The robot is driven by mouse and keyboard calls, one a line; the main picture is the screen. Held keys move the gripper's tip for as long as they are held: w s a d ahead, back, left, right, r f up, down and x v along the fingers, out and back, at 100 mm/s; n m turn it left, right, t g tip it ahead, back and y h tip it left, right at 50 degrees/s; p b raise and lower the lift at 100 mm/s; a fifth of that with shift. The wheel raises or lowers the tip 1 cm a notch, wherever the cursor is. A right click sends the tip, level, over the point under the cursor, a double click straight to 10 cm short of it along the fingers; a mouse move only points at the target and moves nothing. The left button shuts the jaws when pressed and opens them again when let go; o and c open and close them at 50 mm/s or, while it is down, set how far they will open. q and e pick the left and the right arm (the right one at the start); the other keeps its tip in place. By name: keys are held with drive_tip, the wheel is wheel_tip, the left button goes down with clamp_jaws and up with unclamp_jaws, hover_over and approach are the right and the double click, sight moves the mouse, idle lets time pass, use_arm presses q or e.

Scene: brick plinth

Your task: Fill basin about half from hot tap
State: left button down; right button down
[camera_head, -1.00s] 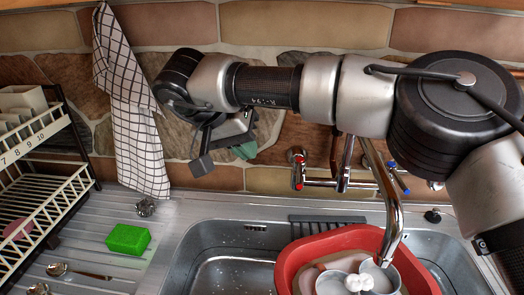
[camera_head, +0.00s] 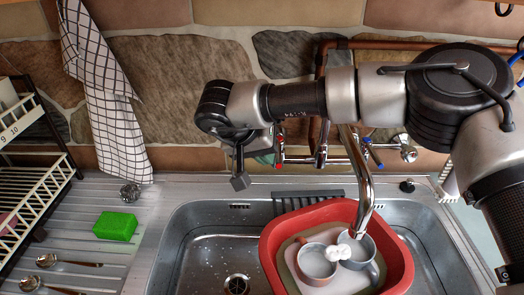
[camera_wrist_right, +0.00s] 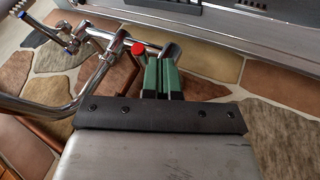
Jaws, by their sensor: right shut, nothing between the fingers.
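The red basin (camera_head: 405,262) sits in the steel sink (camera_head: 190,240), holding cups (camera_head: 318,262) and a plate. I cannot tell whether it holds water. The chrome spout (camera_head: 362,180) hangs over it, with no stream visible. The hot tap's red-marked handle (camera_head: 279,150) is on the wall at the left end of the mixer; its red cap (camera_wrist_right: 138,48) also shows in the right wrist view. My right gripper (camera_head: 268,159), with green fingers (camera_wrist_right: 161,62), is shut and empty, right beside this handle. I cannot tell whether they touch. My left gripper is out of view.
A blue-marked tap (camera_head: 372,155) is at the mixer's right. A green sponge (camera_head: 115,227), spoons (camera_head: 70,262) and a dish rack (camera_head: 45,190) are on the left, below a hanging checked towel (camera_head: 105,90). The sink's left part is free.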

drive_tip(key=shift+d+n, duration=0.4)
drive_tip(key=shift+d, duration=0.15)
drive_tip(key=b+v, duration=0.2)
drive_tip(key=v, duration=0.9)
drive_tip(key=shift+s, duration=0.25)
drive_tip(key=shift+f, duration=0.15)
idle(0.6)
